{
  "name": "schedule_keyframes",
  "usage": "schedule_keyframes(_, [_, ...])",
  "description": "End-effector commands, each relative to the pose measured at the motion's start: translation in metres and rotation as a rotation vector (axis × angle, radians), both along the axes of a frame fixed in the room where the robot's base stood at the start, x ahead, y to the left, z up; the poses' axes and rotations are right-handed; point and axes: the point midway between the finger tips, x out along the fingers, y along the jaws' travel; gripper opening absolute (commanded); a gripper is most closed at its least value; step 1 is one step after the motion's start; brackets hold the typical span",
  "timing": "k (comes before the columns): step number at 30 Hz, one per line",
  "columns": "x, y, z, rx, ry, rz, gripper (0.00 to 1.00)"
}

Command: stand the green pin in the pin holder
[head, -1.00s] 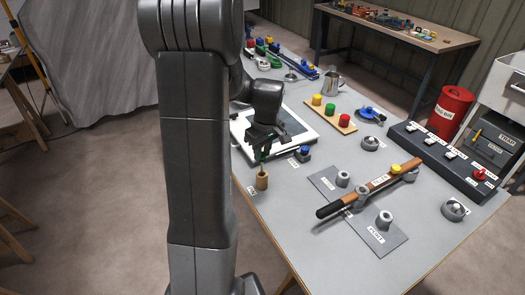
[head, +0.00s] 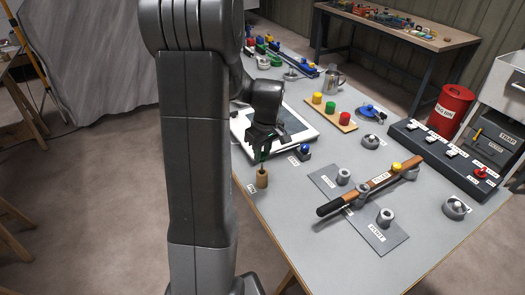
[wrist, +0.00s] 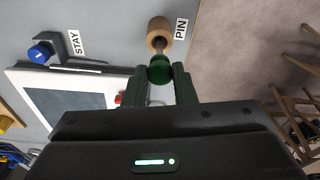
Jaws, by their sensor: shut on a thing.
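The green pin (wrist: 160,70) has a round green head and a thin grey shaft. My gripper (wrist: 160,82) is shut on its head in the wrist view. The pin holder (wrist: 158,29) is a light wooden cylinder beside the PIN label; in the head view it stands upright near the table's left edge (head: 262,179). In the head view my gripper (head: 261,150) is just above the holder, with the pin's shaft pointing down at its top. The shaft's tip meets the holder's top in both views; I cannot tell how far it is inside.
A blue-knobbed stay block (head: 304,150) and a white-framed panel (head: 300,132) are close by. A dark-handled tool (head: 372,186) rests across posts on grey plates. The table's left edge is close beside the holder.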

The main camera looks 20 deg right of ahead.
Motion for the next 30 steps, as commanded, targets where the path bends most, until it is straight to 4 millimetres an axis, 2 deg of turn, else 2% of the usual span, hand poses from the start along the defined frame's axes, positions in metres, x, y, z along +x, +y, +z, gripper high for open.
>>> schedule_keyframes(10, [0.000,0.000,-0.002,0.000,0.000,0.000,0.02])
schedule_keyframes(30, [0.000,0.000,-0.019,0.000,0.000,0.000,0.02])
